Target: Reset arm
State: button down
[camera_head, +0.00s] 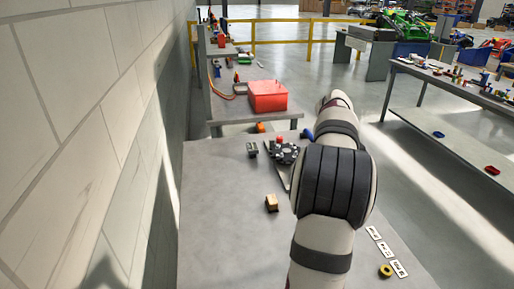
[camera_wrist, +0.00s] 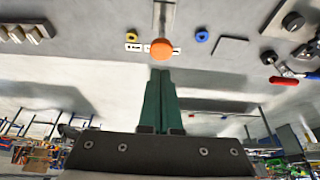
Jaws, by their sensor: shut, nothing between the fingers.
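My gripper (camera_wrist: 160,75) has long green fingers that lie together with nothing between them in the wrist view. They point toward the grey tabletop. An orange round knob or ball (camera_wrist: 161,49) appears just beyond the fingertips, apart from them as far as I can tell, with a grey metal strip (camera_wrist: 164,16) behind it. In the head view my arm reaches away across the right side of the grey table (camera_head: 215,235). The gripper itself is hidden there.
On the table are a tan block (camera_head: 271,203), a dark block (camera_head: 252,149), a dark assembly with a red top (camera_head: 284,153), white cards (camera_head: 381,249) and a yellow ring (camera_head: 386,270). A blue ring (camera_wrist: 202,35) and red-handled tool (camera_wrist: 285,81) also show. A wall (camera_head: 80,120) borders the left.

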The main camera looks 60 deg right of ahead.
jog(key=w+a+r+n+t, duration=0.2)
jog(key=w+a+n, duration=0.4)
jog(key=w+a, duration=0.8)
jog(key=w+a+f+n+t+y, duration=0.1)
jog(key=a+n, duration=0.2)
jog(key=a, duration=0.6)
jog(key=w+a+n+y, duration=0.1)
jog(key=w+a+n, duration=0.15)
jog(key=a, duration=0.55)
jog(key=s+a+f+n+y, duration=0.1)
jog(key=s+a+n, duration=0.2)
jog(key=a, duration=0.4)
jog(key=s+a+f+n+y, duration=0.1)
jog(key=s+a+f+n, duration=0.1)
jog(key=a, duration=0.5)
jog(key=s+a+f+n+y, duration=0.1)
jog(key=s+a+f+n, duration=0.1)
jog(key=s+a+n, duration=0.3)
jog(key=shift+s+a+f, duration=0.25)
jog(key=shift+s+a, duration=0.35)
jog(key=shift+a, duration=0.5)
